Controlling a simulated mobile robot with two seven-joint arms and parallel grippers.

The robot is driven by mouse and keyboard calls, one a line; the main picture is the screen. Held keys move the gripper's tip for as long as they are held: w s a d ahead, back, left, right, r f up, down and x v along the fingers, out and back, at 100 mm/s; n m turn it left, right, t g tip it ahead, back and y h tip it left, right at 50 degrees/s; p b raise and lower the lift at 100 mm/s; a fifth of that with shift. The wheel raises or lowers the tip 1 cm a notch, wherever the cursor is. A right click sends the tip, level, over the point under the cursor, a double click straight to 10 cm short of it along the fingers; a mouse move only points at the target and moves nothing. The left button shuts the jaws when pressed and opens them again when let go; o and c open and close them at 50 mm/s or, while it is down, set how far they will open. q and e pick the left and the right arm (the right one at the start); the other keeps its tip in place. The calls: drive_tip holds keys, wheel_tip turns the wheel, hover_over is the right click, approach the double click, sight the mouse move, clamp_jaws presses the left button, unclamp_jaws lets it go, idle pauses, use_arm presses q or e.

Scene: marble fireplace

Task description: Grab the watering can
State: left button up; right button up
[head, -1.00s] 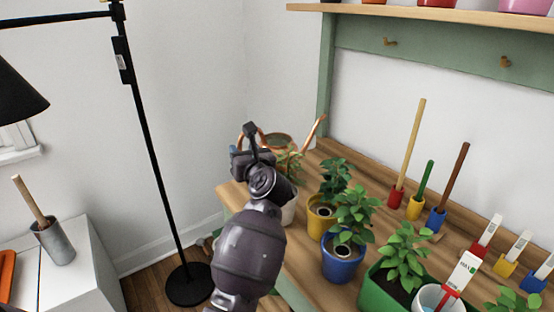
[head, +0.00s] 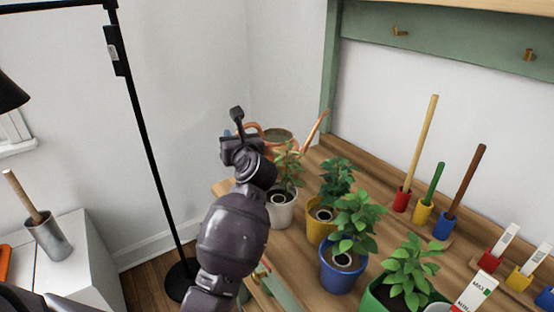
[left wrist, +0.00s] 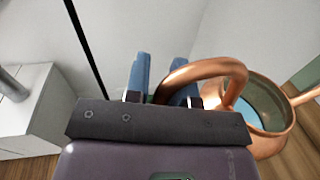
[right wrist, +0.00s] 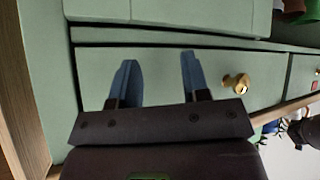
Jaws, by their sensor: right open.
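The copper watering can (head: 277,137) stands at the far left corner of the wooden bench, partly hidden behind a potted plant and my left arm. In the left wrist view its round body (left wrist: 268,143) is at the right, and its curved handle (left wrist: 222,67) reaches left between my fingers. My left gripper (left wrist: 163,80) is shut on that handle, its blue fingers on either side of it. My right gripper (right wrist: 158,80) is open and empty in front of a green drawer front (right wrist: 160,65).
White, yellow and blue potted plants (head: 281,209) (head: 320,227) (head: 342,270) stand close beside my left arm. A black floor lamp (head: 150,150) is to the left. Small tools in coloured holders (head: 402,198) line the bench's back. Bare wall is behind the can.

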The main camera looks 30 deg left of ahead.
use_arm(q)
clamp_jaws()
idle(0.5)
idle(0.4)
drive_tip(key=shift+r, duration=0.15)
